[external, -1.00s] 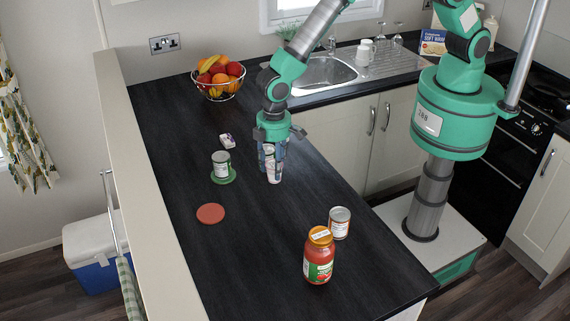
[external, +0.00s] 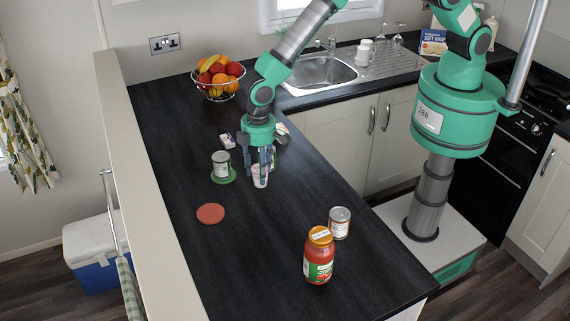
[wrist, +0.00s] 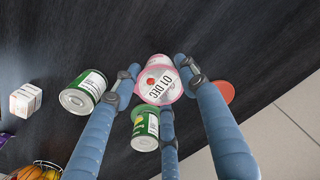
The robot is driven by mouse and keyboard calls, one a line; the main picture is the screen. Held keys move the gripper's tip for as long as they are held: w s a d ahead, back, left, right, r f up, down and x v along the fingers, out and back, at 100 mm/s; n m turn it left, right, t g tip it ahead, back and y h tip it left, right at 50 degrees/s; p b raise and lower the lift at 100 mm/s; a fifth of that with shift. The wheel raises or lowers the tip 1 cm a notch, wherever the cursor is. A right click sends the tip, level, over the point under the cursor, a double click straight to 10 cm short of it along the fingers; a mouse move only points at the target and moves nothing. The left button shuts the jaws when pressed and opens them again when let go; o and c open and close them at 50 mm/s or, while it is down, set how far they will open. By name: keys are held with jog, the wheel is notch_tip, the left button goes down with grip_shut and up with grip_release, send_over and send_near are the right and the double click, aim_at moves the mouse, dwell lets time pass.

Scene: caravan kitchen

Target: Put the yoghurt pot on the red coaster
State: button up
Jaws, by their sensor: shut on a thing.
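The yoghurt pot (external: 260,181), small and pale with a pink rim, is between the fingers of my gripper (external: 260,172). In the wrist view the fingers surround the pot (wrist: 158,84), whose lid reads 01 DEC. My gripper is shut on it. The pot is upright, low over the dark worktop; I cannot tell how much gap is under it. The red coaster (external: 211,213) lies bare on the worktop, to the left and nearer the camera than the pot. It shows partly behind a finger in the wrist view (wrist: 226,91).
A can (external: 221,162) stands on a green coaster (external: 224,180), left of my gripper. A small box (external: 227,141) lies behind it. A sauce jar (external: 319,262) and another can (external: 340,222) stand nearer the front. A fruit basket (external: 219,90) is at the back.

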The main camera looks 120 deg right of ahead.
jog(key=w, duration=0.5)
jog(key=w+f+p, duration=0.1)
jog(key=w, duration=0.3)
jog(key=w+p, duration=0.1)
jog(key=w, duration=0.4)
jog(key=shift+w+a+f, duration=0.1)
jog(key=shift+w+f, duration=0.05)
jog(key=shift+w, duration=0.2)
jog(key=shift+f, duration=0.1)
jog(key=shift+f+p, duration=0.65)
jog(key=shift+f, duration=1)
jog(key=shift+f, duration=0.1)
jog(key=o, duration=0.8)
jog(key=shift+f, duration=0.1)
jog(key=o, duration=0.4)
jog(key=shift+r, duration=0.2)
